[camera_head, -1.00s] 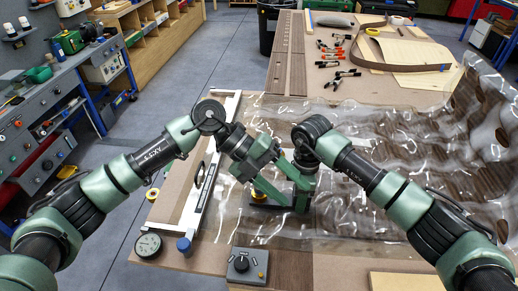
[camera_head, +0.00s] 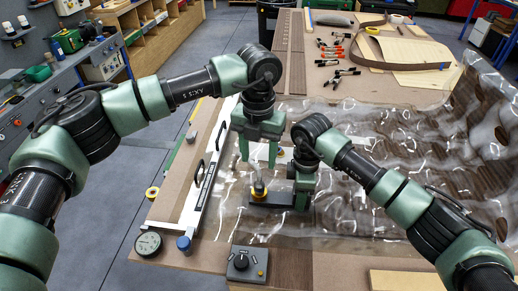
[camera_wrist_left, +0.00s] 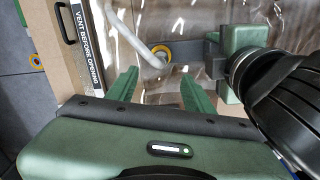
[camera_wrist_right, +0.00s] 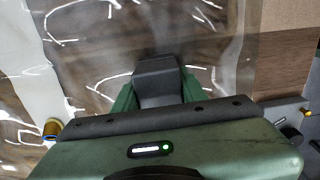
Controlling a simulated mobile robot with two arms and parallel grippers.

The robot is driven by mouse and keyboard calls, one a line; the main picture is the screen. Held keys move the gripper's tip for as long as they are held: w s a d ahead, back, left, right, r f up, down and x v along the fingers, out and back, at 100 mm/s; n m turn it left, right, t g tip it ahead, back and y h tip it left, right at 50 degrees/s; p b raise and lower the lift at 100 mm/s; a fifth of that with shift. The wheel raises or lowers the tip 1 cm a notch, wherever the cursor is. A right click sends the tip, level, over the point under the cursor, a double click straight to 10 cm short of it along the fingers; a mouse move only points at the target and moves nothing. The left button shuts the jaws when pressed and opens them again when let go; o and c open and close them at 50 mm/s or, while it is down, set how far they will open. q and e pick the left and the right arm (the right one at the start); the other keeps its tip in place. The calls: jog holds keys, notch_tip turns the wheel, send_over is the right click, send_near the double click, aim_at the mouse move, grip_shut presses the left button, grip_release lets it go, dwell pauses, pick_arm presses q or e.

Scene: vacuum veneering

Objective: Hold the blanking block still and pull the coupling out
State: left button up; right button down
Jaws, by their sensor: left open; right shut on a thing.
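The blanking block (camera_head: 272,200) is a dark grey bar lying on the clear bag sheet. My right gripper (camera_head: 302,198) is shut on its right part; the right wrist view shows the dark block (camera_wrist_right: 158,82) between the green fingers. The coupling (camera_head: 259,189), with a yellow ring, stands at the block's left end. In the left wrist view the yellow ring (camera_wrist_left: 160,52) has a pale hose or tube meeting it. It also shows at the left edge of the right wrist view (camera_wrist_right: 52,129). My left gripper (camera_head: 258,160) is open and empty, pointing down above the coupling, apart from it.
A white frame bar labelled "VENT BEFORE OPENING" (camera_wrist_left: 84,45) runs left of the coupling. A gauge (camera_head: 148,244), a blue knob (camera_head: 184,244) and a grey control box (camera_head: 247,263) are at the front. Rumpled clear sheet (camera_head: 400,150) covers the right side. Clamps lie farther back.

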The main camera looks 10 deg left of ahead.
aim_at(259, 179)
pick_arm(q)
notch_tip(259, 179, down, 10)
jog(key=shift+r, duration=0.1)
dwell(0.4)
grip_shut()
jog(key=c, duration=0.9)
grip_release()
jog(key=shift+c, duration=0.2)
grip_shut()
jog(key=shift+r, duration=0.1)
jog(key=shift+r, duration=1.85)
